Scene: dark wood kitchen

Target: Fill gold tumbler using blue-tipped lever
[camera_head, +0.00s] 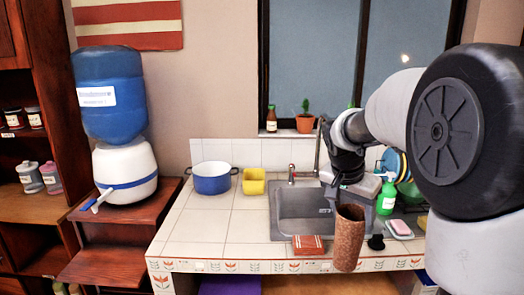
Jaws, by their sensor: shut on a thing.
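My gripper (340,203) is shut on the rim of a tall brown-gold tumbler (348,240) and holds it upright, slightly tilted, in front of the sink. The water dispenser, a white rounded base (125,166) with a blue band under a large blue bottle (110,95), stands on a wooden stand at the left. Its white lever (101,198) with a small blue tip sticks out low at the front left. My gripper and the tumbler are far to the right of the lever.
The tiled counter (205,235) holds a blue pot (212,178), a yellow container (254,182) and a red brick-like item (308,244). A sink (290,215), a green bottle (386,198) and a dish rack are near the tumbler. The counter's left part is clear.

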